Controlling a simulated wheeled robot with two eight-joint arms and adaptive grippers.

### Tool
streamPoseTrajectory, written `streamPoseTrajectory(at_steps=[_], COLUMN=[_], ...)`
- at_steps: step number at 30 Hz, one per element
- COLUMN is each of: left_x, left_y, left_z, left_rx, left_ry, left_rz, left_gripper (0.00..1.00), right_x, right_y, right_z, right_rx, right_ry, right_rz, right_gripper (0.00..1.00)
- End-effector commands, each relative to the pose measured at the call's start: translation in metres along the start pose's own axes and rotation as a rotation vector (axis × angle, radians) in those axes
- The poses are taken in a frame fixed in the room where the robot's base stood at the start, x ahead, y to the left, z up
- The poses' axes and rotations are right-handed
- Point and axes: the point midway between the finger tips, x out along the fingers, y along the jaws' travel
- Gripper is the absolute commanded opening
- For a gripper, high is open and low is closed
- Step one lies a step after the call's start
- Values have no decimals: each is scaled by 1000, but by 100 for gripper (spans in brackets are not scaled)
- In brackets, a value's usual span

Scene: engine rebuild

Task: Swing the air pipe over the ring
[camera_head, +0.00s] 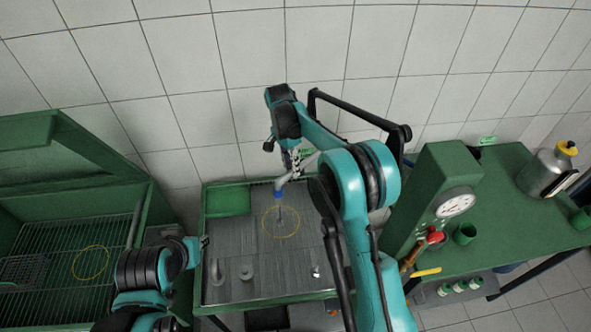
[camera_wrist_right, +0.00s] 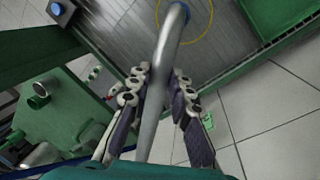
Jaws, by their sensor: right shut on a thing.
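The air pipe (camera_head: 299,172) is a grey metal tube with a blue tip (camera_head: 278,194) pointing down at the back of the wash tray. My right gripper (camera_head: 291,158) is shut around the pipe. In the right wrist view the pipe (camera_wrist_right: 164,50) runs between the fingers (camera_wrist_right: 160,82). The yellow ring (camera_head: 298,225) is a thin outline on the tray floor. In the head view the tip shows at the ring's far edge, above the tray. Part of the ring (camera_wrist_right: 210,27) shows in the wrist view. My left gripper (camera_head: 204,243) is at the tray's left edge, its jaws unclear.
The green-rimmed tray (camera_head: 250,303) holds small grey parts (camera_head: 247,272). A second yellow ring (camera_head: 91,262) lies in the green cabinet at left. A green bench with a gauge (camera_head: 455,203), red knob and metal can (camera_head: 545,172) stands at right. A tiled wall is behind.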

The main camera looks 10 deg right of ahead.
Motion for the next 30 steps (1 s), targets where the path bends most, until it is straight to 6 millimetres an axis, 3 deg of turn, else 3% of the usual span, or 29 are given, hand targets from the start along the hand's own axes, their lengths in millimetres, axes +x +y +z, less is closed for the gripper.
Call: streamPoseTrajectory(at_steps=[11,12,14,24,30], left_x=[0,0,0,0,0], left_y=[0,0,0,0,0], left_z=[0,0,0,0,0], left_rx=[0,0,0,0,0], left_ry=[0,0,0,0,0], left_rz=[0,0,0,0,0], left_gripper=[26,26,26,26,26], right_x=[-2,-2,-2,-4,-32], right_y=[-3,-3,-3,-2,-3], right_z=[-1,-1,-1,0,0], right_rx=[6,6,6,5,4], right_ry=[2,2,2,1,1], right_rz=[-9,-9,-8,-5,-5], right_gripper=[0,28,41,41,41])
